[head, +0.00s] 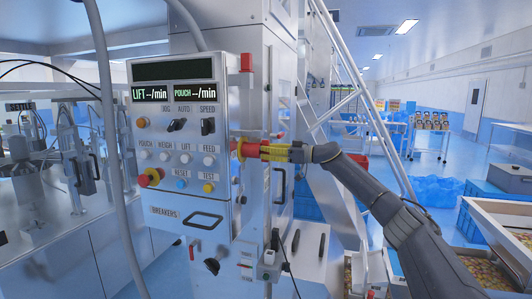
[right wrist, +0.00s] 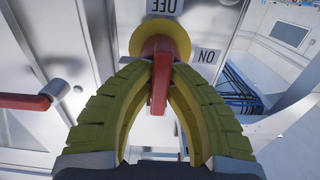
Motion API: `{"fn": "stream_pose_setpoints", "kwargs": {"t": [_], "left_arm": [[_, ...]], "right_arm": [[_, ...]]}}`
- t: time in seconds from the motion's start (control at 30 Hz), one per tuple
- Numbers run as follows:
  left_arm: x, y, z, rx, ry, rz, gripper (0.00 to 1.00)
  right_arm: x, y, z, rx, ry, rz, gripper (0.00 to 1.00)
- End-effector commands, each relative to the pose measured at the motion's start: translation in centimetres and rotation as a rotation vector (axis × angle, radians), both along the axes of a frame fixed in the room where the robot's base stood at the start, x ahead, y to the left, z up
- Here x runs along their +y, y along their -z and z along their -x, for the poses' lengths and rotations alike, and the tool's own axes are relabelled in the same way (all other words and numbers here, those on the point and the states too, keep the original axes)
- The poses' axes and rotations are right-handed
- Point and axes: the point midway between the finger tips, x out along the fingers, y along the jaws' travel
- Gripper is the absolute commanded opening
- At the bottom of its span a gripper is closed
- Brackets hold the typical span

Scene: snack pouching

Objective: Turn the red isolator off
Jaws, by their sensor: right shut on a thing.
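The red isolator handle (right wrist: 158,92) sits on a yellow round plate (right wrist: 139,37) in the right wrist view. An OFF label (right wrist: 165,6), upside down in this picture, is above the plate, and an ON label (right wrist: 207,55) is to its right. The handle's grip runs nearly upright in this picture. My right gripper (right wrist: 160,68) has its yellow ribbed fingers closed around the handle. In the head view the right gripper (head: 262,152) reaches the isolator (head: 240,148) at the right side of the control panel, from the right. My left gripper is not in view.
The control panel (head: 178,150) carries several knobs and buttons, including a red-and-yellow stop button (head: 150,177). A red-covered lever (right wrist: 30,101) stands left of the fingers in the right wrist view. A sloping stair rail (head: 372,105) rises behind my right arm.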

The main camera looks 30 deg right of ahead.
Motion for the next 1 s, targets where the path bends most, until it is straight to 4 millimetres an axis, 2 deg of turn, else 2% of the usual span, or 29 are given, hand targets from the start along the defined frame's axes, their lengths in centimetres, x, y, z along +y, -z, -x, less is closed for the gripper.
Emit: {"fn": "stream_pose_setpoints", "kwargs": {"t": [0.23,0.27,0.43,0.77,1.0], "left_arm": [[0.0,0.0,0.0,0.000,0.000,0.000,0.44],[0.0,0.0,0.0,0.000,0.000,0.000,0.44],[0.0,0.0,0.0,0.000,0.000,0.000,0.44],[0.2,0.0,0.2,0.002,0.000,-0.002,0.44],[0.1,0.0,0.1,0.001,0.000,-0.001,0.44]], "right_arm": [[0.0,-0.1,0.0,-0.002,-0.001,-0.001,0.00],[0.0,-0.1,0.0,-0.002,-0.001,-0.001,0.18],[0.0,-0.1,0.0,-0.001,0.000,-0.001,0.38],[-0.3,0.0,0.3,-0.001,0.001,0.001,0.38],[-2.4,0.1,2.7,0.001,0.003,0.002,0.38]]}}
